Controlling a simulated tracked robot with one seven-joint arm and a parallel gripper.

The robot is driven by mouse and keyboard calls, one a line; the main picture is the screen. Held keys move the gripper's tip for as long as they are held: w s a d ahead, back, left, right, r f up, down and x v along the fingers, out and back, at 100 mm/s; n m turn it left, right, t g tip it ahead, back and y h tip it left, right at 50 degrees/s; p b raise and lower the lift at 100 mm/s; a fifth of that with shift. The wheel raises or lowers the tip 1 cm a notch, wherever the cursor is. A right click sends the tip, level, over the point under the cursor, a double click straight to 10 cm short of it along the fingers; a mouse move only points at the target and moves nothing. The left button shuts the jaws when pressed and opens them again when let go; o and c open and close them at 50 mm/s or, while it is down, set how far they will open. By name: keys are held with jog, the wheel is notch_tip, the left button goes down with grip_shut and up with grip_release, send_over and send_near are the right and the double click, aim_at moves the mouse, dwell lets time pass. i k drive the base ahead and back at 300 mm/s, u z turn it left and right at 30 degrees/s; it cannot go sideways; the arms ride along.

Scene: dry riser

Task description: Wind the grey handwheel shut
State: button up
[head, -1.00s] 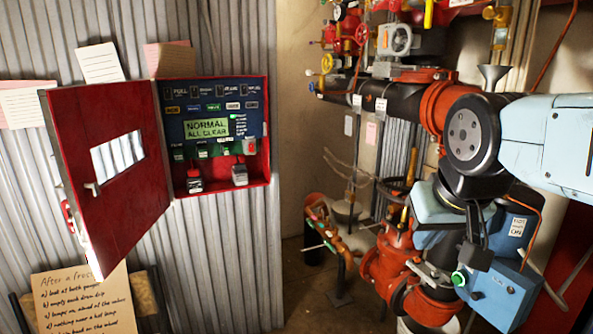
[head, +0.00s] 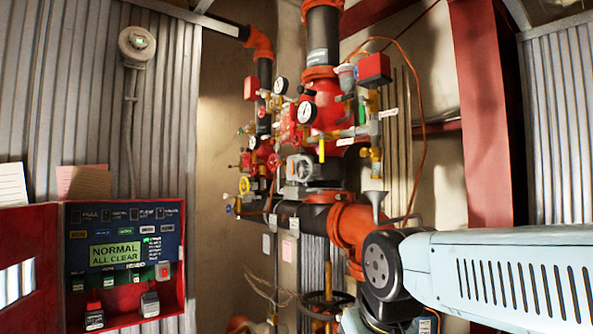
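My gripper is out of the picture, below the bottom edge.
Pressure gauges (head: 307,112) stand above. A funnel (head: 375,203) and an orange elbow (head: 352,236) are close to my arm. An open red panel (head: 125,262) reads "NORMAL ALL CLEAR".

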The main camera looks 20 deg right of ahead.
aim_at(303, 169)
jog(key=z, duration=0.05)
jog(key=k, duration=0.35)
jog(key=z, duration=1.55)
jog(key=k, duration=1)
jog(key=u, duration=1.15)
jog(key=i, duration=1.65)
jog(key=z, duration=0.05)
